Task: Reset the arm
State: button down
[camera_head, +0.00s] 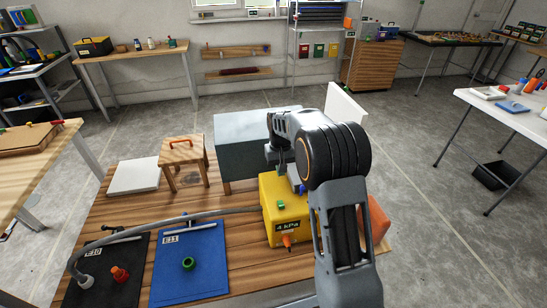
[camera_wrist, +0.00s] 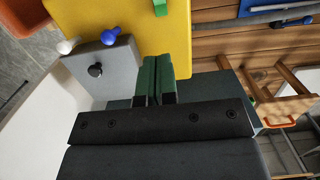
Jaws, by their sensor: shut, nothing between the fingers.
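My arm reaches up from the bottom of the head view and bends over the yellow box, hiding part of it. My gripper (camera_wrist: 157,80) has green fingers that lie together in the wrist view, with nothing between them. The fingertips appear close to the edge of the yellow box (camera_wrist: 140,30); I cannot tell whether they touch it. In the head view the yellow box (camera_head: 270,190) stands on the wooden table (camera_head: 130,215), with a "4 kPa" label, a green knob on top and an orange knob in front. The fingertips are not clear in the head view.
A dark grey box (camera_head: 235,140) stands behind the yellow box. A small wooden stool (camera_head: 184,155) with an orange handle and a white slab (camera_head: 134,177) are to its left. A hose (camera_head: 150,224) runs to the black mat (camera_head: 125,260), beside the blue mat (camera_head: 190,270).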

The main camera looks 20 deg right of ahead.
jog(key=s+a+r+t+p, duration=0.1)
jog(key=s+r+p, duration=0.3)
jog(key=s+r, duration=0.4)
jog(key=s+a+r+t+p, duration=0.1)
jog(key=s+r+t+p, duration=0.2)
jog(key=s+r, duration=0.6)
jog(key=shift+s+a+r+n+t+p, duration=0.3)
jog(key=shift+s+p, duration=0.35)
jog(key=shift+s, duration=3.15)
